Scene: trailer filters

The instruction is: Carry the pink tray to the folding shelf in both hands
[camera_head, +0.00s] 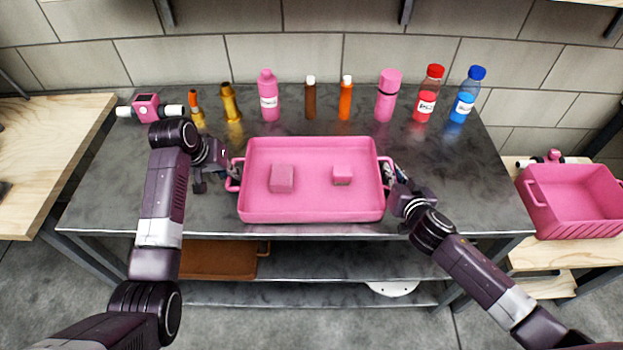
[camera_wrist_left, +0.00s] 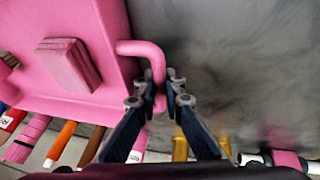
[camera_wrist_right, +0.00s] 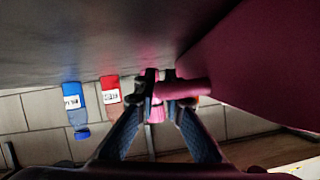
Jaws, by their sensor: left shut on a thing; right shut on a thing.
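The pink tray (camera_head: 312,208) is at the middle of the dark table, near its front edge. Two pink blocks (camera_head: 282,178) (camera_head: 343,175) lie in it. My left gripper (camera_head: 233,172) is at the tray's left handle. In the left wrist view its fingers (camera_wrist_left: 160,92) are shut on that handle. My right gripper (camera_head: 388,174) is at the tray's right handle. In the right wrist view its fingers (camera_wrist_right: 163,92) are shut on a pink bar, the handle. I cannot tell whether the tray touches the table. No folding shelf is clearly identifiable.
A row of bottles stands along the back of the table (camera_head: 130,190), including a pink bottle (camera_head: 268,95), a red one (camera_head: 427,93) and a blue one (camera_head: 467,95). A deep pink bin (camera_head: 570,200) is on a wooden surface at right. A brown tray (camera_head: 218,259) lies on the lower shelf.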

